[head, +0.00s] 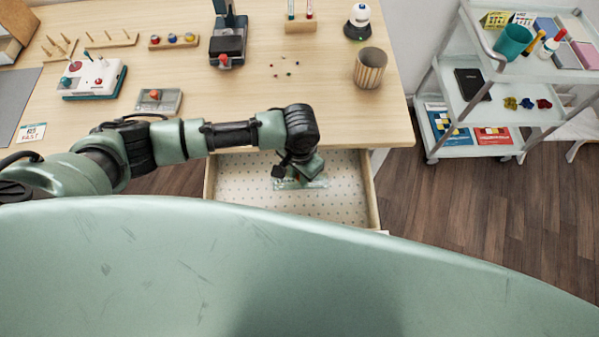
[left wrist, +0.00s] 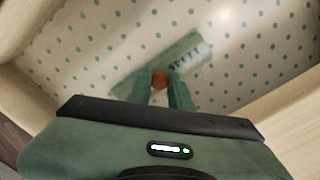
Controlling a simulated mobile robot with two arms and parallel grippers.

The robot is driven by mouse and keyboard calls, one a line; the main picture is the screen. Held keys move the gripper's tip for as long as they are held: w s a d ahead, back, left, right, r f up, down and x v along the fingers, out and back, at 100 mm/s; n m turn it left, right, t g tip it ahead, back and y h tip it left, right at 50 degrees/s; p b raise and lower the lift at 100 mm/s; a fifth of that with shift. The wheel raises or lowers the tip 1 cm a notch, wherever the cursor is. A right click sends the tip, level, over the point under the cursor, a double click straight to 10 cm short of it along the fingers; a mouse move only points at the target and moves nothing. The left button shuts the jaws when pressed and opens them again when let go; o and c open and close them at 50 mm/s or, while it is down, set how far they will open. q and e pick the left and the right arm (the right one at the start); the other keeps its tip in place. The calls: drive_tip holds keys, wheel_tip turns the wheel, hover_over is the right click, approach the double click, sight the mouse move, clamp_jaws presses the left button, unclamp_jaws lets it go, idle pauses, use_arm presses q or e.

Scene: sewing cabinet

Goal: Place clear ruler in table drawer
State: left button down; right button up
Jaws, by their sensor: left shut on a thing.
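The clear ruler (head: 316,183) shows as a pale see-through strip inside the open table drawer (head: 235,185), over its dotted lining. In the left wrist view the ruler (left wrist: 192,56) has dark marks near one end and a round orange-red knob (left wrist: 159,79) between my fingers. My left gripper (head: 297,178) reaches down into the drawer and is shut on the ruler by this knob. The gripper hides part of the ruler in the head view. I cannot tell whether the ruler touches the drawer floor. My right gripper is not in view.
The wooden table (head: 335,120) holds a sewing device (head: 92,78), spool racks, a wooden cup (head: 370,68) and scattered pins. A shelf cart (head: 500,105) stands at the right. The drawer walls (left wrist: 285,110) surround my left gripper. The drawer floor around the ruler looks clear.

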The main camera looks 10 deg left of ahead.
use_arm(q)
drive_tip(key=c, duration=1.3)
unclamp_jaws()
drive_tip(key=shift+f, duration=0.1)
wheel_tip(320, 180, up, 12)
drive_tip(key=shift+r, duration=0.2)
